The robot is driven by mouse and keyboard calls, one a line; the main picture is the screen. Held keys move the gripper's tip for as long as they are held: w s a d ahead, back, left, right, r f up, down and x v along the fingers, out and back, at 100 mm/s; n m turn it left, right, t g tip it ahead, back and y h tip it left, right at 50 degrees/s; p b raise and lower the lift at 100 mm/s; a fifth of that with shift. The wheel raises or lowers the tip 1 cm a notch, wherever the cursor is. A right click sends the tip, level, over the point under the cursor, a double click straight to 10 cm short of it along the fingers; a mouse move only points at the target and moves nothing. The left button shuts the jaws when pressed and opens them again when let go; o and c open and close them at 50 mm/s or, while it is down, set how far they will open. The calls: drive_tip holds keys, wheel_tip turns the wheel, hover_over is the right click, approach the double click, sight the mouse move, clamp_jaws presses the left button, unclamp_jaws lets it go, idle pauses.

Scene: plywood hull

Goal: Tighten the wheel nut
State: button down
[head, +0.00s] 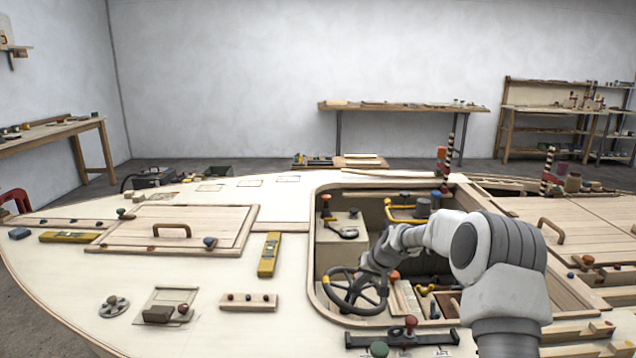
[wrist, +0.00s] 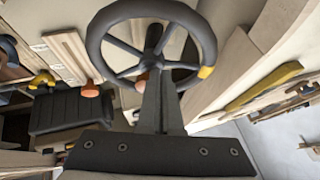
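The dark wheel (head: 344,301) stands in the open well at the front, with a yellow mark on its rim. In the wrist view, the wheel (wrist: 102,22) fills the top, its spokes meeting at a small dark hub (wrist: 154,37). I cannot make out the nut's own shape there. My gripper (head: 370,272) is at the wheel's upper right side, its tips hard to separate from the wheel. In the wrist view, what looks like my gripper (wrist: 158,75) is a dark bolted plate with a tapered finger reaching up toward the hub. Contact and finger gap cannot be told.
The well holds a yellow handle (head: 402,214), grey cylinders (head: 422,208) and wooden parts around the wheel. A dark bar with a red knob (head: 410,322) lies at the front edge. A yellow level (head: 269,255) lies left on the pale deck, which has bare areas.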

idle(0.3)
wheel_tip(320, 180, up, 6)
drive_tip(key=d+p, duration=0.1)
drive_tip(key=p, duration=0.1)
drive_tip(key=shift+s+d+p, duration=0.3)
drive_tip(key=shift+s+d, duration=0.05)
drive_tip(key=shift+f, duration=0.1)
wheel_tip(320, 180, down, 7)
drive_tip(key=d+b, duration=0.1)
idle(1.2)
